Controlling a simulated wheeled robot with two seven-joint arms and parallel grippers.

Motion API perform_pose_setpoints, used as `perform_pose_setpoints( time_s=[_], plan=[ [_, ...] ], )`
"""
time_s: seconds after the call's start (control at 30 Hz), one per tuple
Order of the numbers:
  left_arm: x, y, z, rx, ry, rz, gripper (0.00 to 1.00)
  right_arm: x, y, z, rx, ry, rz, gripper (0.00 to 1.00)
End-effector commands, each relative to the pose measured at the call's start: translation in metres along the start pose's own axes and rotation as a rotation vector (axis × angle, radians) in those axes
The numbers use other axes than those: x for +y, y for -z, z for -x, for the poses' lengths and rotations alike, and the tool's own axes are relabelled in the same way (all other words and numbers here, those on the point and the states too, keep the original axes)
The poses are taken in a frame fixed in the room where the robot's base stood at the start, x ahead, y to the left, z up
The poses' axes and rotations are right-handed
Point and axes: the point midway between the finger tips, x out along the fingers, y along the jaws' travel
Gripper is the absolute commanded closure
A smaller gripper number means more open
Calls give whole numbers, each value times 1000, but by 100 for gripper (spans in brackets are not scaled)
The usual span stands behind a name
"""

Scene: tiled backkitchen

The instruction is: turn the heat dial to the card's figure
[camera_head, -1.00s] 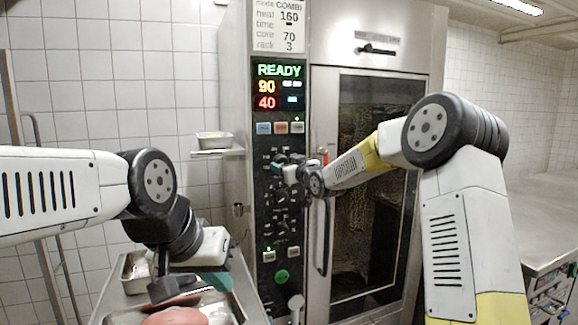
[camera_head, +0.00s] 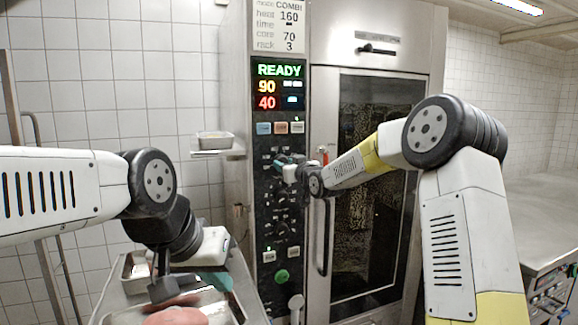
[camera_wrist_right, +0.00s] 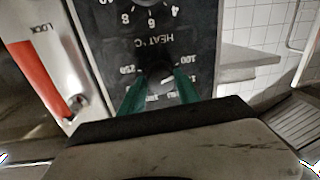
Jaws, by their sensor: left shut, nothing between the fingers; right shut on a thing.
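The card (camera_head: 280,26) at the top of the oven's panel reads heat 160, core 70 and rack 3. The heat dial (camera_wrist_right: 156,76) is a dark knob under the label HEAT °C in the right wrist view, with figures around it. My right gripper (camera_wrist_right: 157,91) is shut on it, a green finger on each side. The fingers hide part of the scale, so I cannot read the dial's setting. In the head view my right gripper (camera_head: 285,163) is at the panel. My left gripper (camera_head: 216,282) is shut and empty over the trolley at lower left.
The display (camera_head: 279,86) reads READY, 90 and 40. The oven door (camera_head: 375,190) is closed, its handle (camera_head: 323,240) beside the panel. A trolley (camera_head: 245,295) with a pink item (camera_head: 176,317) stands below my left arm. A steel counter (camera_head: 540,220) is at right.

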Motion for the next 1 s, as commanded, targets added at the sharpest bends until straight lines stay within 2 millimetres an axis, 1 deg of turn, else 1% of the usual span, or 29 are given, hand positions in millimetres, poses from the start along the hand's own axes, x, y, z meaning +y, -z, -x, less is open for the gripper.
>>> perform_pose_setpoints(
  time_s=[0.27, 1.0],
  plan=[
    [0, 0, 0, 0, 0, 0, 100, 0, -1, 0, 15, -2, -202, 100],
    [0, 0, 0, 0, 0, 0, 100, -2, -2, 0, 70, -12, -904, 100]
  ],
)
